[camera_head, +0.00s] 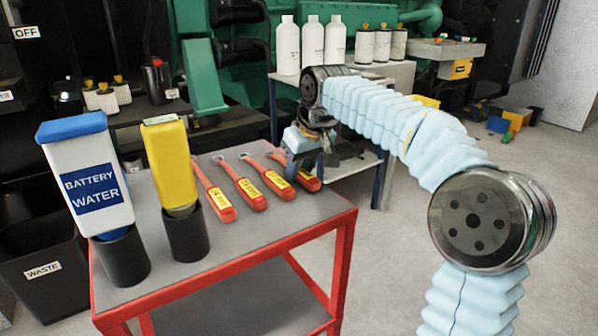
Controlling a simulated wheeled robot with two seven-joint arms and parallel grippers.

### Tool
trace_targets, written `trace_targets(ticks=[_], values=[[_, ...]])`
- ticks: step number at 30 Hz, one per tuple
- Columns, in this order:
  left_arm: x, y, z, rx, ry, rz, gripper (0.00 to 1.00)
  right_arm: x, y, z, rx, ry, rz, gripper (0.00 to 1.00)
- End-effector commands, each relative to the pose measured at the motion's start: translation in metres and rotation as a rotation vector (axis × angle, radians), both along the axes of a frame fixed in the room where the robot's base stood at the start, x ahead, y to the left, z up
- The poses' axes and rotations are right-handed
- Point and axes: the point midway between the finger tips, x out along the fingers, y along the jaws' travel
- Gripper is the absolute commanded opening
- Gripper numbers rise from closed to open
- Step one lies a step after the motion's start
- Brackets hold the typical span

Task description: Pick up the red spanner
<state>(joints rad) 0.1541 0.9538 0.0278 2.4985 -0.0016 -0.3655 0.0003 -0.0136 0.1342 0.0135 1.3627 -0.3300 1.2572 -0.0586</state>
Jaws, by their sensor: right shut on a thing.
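Several red-handled spanners with yellow labels lie side by side on the grey top of the red cart (270,233). They include a left one (217,200), a second (246,190) and a third (272,182). The rightmost red spanner (309,182) is at my right gripper (297,168), near the cart's right edge. The right gripper points down and is shut on this rightmost spanner, hiding part of it. Whether that spanner is clear of the cart top cannot be told. My left gripper is not in view.
A white battery water bottle (90,180) and a yellow bottle (168,160) stand upside down in black cups on the cart's left. A black waste bin (45,275) is at left. White bottles (312,45) stand on a bench behind.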

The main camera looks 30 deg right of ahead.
Motion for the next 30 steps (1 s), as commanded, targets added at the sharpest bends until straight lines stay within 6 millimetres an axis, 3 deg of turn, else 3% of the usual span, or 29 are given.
trace_targets(ticks=[7, 11, 18, 24, 30], values=[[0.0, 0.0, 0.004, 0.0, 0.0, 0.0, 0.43, 0.001, 0.0, 0.013, 0.0, -0.003, 0.0, 0.0], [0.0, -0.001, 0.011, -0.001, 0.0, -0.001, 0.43, 0.0, 0.002, 0.042, 0.0, -0.005, 0.002, 0.0], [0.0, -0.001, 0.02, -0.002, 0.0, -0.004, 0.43, -0.03, 0.047, 0.101, 0.0, -0.005, 0.006, 0.0], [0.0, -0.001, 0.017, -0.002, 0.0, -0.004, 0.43, -0.059, 0.089, 0.119, -0.001, -0.003, 0.006, 0.0], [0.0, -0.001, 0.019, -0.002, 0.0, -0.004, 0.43, -0.074, 0.111, 0.13, 0.0, -0.001, 0.001, 0.0]])
